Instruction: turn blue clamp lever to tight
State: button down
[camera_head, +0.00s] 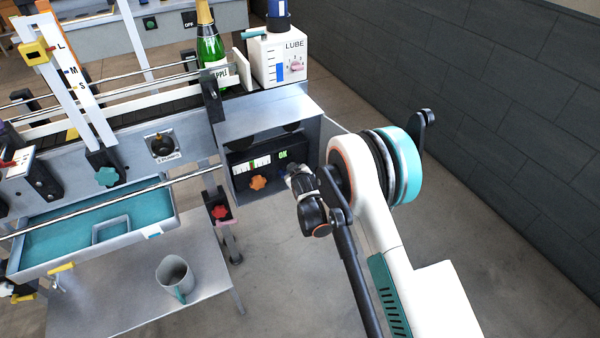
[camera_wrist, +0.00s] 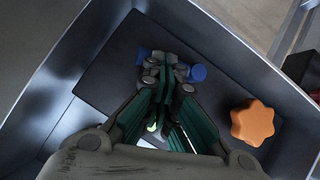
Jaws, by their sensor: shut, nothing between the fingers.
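The blue clamp lever (camera_wrist: 197,73) shows in the wrist view as a blue round end just right of my fingertips, with another blue patch on their left. Its middle is hidden behind my fingers, so I cannot read its angle or tell whether they touch it. It lies on a dark panel inside a grey metal box. My gripper (camera_wrist: 165,68) is shut and empty, its tips over the lever. In the head view my gripper (camera_head: 294,174) reaches into the open box from the right, and the lever is not visible there.
An orange star knob (camera_wrist: 253,122) is right of my fingers on the same panel. The head view shows a gauge and a green OK light (camera_head: 283,155). The box's metal walls (camera_head: 262,122) surround the panel closely. A mug (camera_head: 174,278) stands on the lower table.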

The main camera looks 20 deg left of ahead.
jog(key=shift+w+d+f, duration=0.25)
jog(key=shift+w+f, duration=0.05)
jog(key=shift+f, duration=0.25)
dwell(0.4)
dwell(0.4)
